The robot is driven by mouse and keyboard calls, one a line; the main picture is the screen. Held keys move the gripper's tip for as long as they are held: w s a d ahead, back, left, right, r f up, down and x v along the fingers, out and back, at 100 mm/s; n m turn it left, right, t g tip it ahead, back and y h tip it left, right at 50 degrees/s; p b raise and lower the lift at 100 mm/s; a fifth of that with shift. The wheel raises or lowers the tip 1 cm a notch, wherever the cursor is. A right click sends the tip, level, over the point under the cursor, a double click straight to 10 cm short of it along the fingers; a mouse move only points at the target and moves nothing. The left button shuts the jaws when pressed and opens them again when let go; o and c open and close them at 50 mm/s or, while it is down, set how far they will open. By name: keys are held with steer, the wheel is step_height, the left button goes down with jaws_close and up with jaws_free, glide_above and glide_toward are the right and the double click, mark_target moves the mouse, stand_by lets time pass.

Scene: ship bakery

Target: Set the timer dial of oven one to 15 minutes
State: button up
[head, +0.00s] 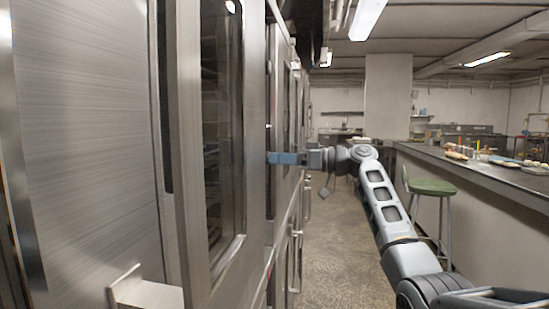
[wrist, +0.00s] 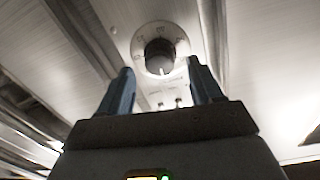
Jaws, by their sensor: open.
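A round timer dial (wrist: 160,56) shows in the wrist view, with a dark knob in the middle of a pale marked ring. Its markings are too blurred to read. A small light mark shows at the knob's lower edge. My gripper (wrist: 160,82) is open, with its two blue fingers apart, and the dial shows just beyond and between the fingertips. I cannot tell whether they touch it. In the head view my gripper (head: 270,158) reaches left to the steel oven fronts; the dial is hidden there.
A large steel oven door with a window (head: 222,130) stands close on the left. A green stool (head: 432,187) and a long counter (head: 480,170) stand on the right. The aisle floor (head: 335,250) between them is clear.

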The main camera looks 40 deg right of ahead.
steer(key=shift+x, duration=1.05)
steer(key=c, duration=1.1)
